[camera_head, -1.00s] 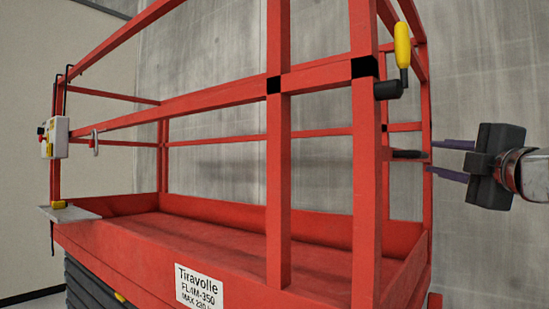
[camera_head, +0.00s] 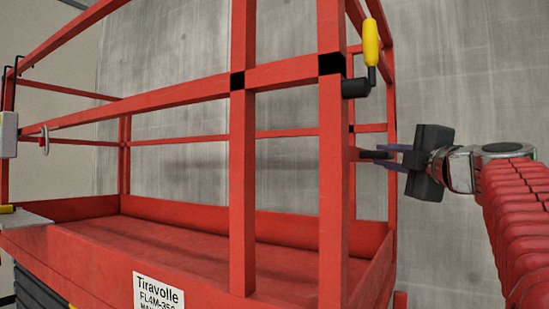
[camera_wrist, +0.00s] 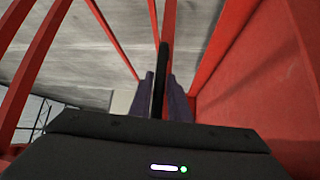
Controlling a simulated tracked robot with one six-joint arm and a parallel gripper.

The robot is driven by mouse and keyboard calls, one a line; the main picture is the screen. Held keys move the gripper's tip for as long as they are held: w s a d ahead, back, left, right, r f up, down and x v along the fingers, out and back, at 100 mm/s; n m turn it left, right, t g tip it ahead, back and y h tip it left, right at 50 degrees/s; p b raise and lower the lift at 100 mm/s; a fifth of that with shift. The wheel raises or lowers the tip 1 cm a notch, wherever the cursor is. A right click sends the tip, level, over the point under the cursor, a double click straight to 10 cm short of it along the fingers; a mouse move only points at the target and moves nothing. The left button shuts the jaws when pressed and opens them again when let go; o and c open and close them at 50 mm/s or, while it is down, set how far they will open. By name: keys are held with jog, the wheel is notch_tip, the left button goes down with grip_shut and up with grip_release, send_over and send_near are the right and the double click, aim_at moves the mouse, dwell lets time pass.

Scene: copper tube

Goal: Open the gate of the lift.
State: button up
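The red lift (camera_head: 190,228) stands in front of me with rails around its platform. At its right end, a short black handle (camera_head: 372,154) sticks out from the red frame at middle height. My gripper (camera_head: 385,155) comes from the right, its two purple fingers apart, one above and one below the handle's end. In the wrist view the black handle (camera_wrist: 160,80) lies between the fingers (camera_wrist: 161,76), with a narrow gap seeming to show beside it. I cannot tell which bars form the gate. The end frame looks closed.
A yellow-gripped crank (camera_head: 371,42) on a black pivot sits on the front post, above and left of my gripper. A white control box (camera_head: 8,135) hangs at the far left rail. A grey wall (camera_head: 450,60) stands behind. Room right of the lift is free.

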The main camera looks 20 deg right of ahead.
grip_shut()
jog(key=shift+w+f, duration=0.1)
